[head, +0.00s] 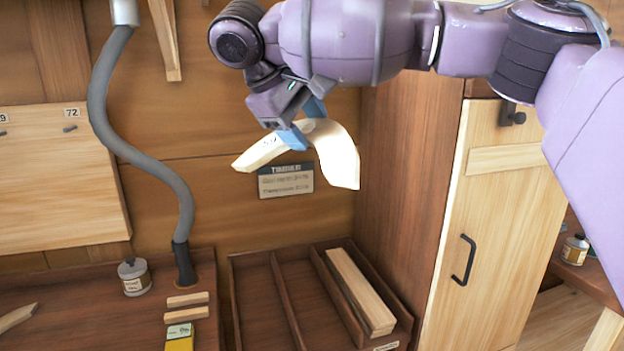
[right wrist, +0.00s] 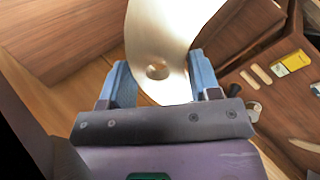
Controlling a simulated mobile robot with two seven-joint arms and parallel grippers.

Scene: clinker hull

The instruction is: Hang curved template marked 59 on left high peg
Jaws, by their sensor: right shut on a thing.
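My right gripper (head: 304,123) is shut on a pale wooden curved template (head: 337,156), held in the air in front of the back wall. A small dark marking on the template is too small to read. In the right wrist view the template (right wrist: 172,35) rises between the two blue fingers of my gripper (right wrist: 160,82), with its round hole near them. A pale peg board (head: 60,195) is at the left. One dark peg (head: 70,129) sits under a label reading 72. Another peg (head: 3,133) is at the picture's left edge, its label cut off and ending in 9. My left gripper is out of view.
A grey hose (head: 145,150) hangs between the template and the peg board. Below are a divided wooden tray (head: 255,262), a small jar (head: 134,277) and a yellow box (head: 180,339). A cabinet door (head: 500,220) stands at the right. A sign (head: 286,181) is behind the template.

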